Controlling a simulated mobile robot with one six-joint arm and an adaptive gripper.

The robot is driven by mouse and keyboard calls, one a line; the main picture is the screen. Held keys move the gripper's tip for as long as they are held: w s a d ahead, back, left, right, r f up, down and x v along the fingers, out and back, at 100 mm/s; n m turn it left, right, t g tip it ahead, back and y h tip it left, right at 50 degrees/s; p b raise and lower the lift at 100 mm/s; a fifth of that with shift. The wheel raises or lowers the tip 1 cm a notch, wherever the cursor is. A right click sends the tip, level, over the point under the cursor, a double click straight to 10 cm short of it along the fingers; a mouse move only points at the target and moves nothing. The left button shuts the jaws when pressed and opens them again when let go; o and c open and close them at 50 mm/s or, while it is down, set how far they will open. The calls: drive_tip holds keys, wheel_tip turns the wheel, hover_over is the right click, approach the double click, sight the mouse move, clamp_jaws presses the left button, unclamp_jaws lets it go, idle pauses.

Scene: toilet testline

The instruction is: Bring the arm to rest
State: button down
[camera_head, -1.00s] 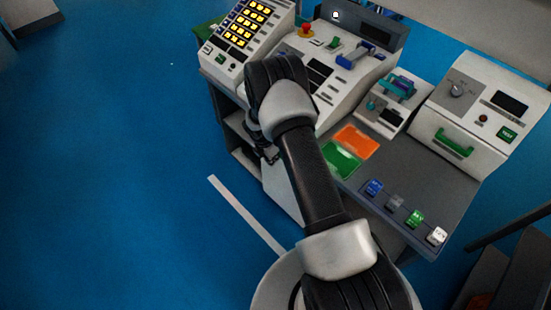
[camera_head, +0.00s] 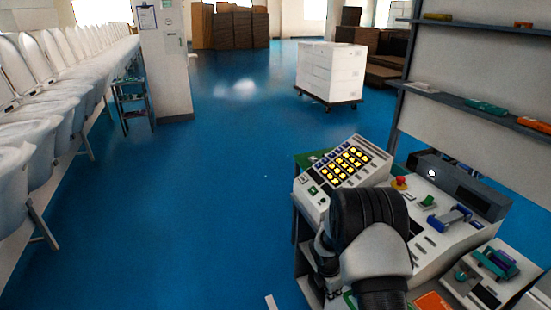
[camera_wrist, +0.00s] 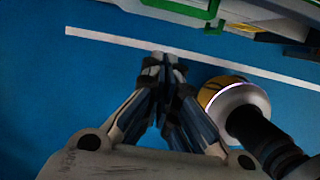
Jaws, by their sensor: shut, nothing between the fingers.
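My gripper (camera_wrist: 163,66) shows in the wrist view with its two fingertips together and nothing between them. It is above the blue floor (camera_wrist: 60,90), near a white floor line (camera_wrist: 120,39). In the head view my black and white arm reaches up in front of the workbench, at lower right. The gripper itself is hidden there behind or below the arm. In the wrist view a part of my arm, with a pale rounded end, lies to the right of the fingers.
The bench carries a sloped panel with lit yellow buttons (camera_head: 345,163), a red emergency button (camera_head: 399,182) and a teal-handled device (camera_head: 497,262). A shelf (camera_head: 470,102) stands right. White toilets (camera_head: 70,85) line the left. A cart with white boxes (camera_head: 331,73) stands behind. Open floor lies between.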

drive_tip(key=s+a+r+m+t, duration=0.1)
drive_tip(key=s+r+m, duration=0.2)
drive_tip(key=r, duration=0.6)
drive_tip(key=s+a+r+m, duration=0.1)
drive_tip(key=s+r+m, duration=0.25)
drive_tip(key=r, duration=0.65)
drive_tip(key=s+a+r+m+t, duration=0.1)
drive_tip(key=s+r+m, duration=0.25)
drive_tip(key=r, duration=0.55)
drive_tip(key=s+a+r+m, duration=0.1)
drive_tip(key=s+r+m, duration=0.2)
drive_tip(key=s, duration=0.4)
drive_tip(key=s+a+r+m+t+y, duration=0.1)
drive_tip(key=s+a+r+m, duration=0.1)
drive_tip(key=s, duration=0.5)
drive_tip(key=s+a+r+m+y, duration=0.1)
drive_tip(key=s+a+r+m, duration=0.1)
drive_tip(key=s+r+m, duration=0.2)
drive_tip(key=s+m, duration=0.2)
drive_tip(key=s, duration=0.1)
drive_tip(key=shift+s+a+r+t, duration=0.2)
drive_tip(key=shift+t, duration=0.2)
drive_tip(key=shift+d+m, duration=0.15)
drive_tip(key=shift+m, duration=0.15)
